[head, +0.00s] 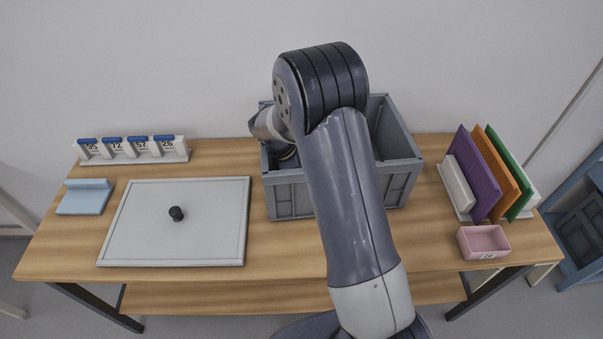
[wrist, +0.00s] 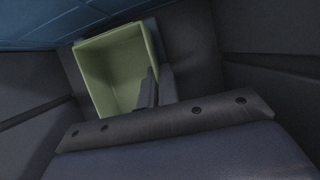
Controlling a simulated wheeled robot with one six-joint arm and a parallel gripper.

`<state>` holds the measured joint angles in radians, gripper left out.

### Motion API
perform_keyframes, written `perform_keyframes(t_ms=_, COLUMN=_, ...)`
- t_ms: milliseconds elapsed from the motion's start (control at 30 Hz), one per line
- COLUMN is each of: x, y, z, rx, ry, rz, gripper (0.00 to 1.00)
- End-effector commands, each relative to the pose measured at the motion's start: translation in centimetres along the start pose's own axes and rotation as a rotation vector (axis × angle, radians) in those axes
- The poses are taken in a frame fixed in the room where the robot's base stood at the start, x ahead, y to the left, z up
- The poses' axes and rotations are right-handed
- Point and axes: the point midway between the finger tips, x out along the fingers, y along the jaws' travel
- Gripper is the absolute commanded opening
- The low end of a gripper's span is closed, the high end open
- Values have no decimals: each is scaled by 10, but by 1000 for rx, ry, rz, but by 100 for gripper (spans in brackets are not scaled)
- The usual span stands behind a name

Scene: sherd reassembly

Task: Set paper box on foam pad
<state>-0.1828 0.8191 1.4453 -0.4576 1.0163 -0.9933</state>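A pale yellow-green open box (wrist: 112,75), which looks like the paper box, shows in the wrist view inside a dark space. My gripper (wrist: 157,88) has one finger inside this box and the other outside its right wall. The fingers sit close together with the wall between them, so they look shut on it. In the head view my arm reaches into the grey crate (head: 288,196), and gripper and box are hidden there. A light blue pad (head: 84,202) with a raised back strip, likely the foam pad, lies on the table's left end, empty.
A white board with a black knob (head: 130,240) lies between pad and crate. A row of number cards (head: 135,157) stands behind the pad. A rack of coloured panels (head: 480,180) and a pink box (head: 484,242) are at the right. The crate walls surround my gripper.

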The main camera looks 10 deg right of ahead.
Motion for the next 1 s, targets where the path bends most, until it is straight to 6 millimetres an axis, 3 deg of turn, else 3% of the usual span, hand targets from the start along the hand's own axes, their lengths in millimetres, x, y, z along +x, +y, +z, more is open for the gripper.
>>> perform_keyframes(t_ms=400, x=12, y=-3, z=-4, rx=-4, ry=-2, rz=-7, gripper=0)
perform_keyframes(t_ms=700, x=10, y=-2, z=-4, rx=-4, ry=-2, rz=-6, gripper=26)
perform_keyframes(t_ms=1000, x=8, y=-1, z=-3, rx=-2, ry=-1, rz=-3, gripper=27)
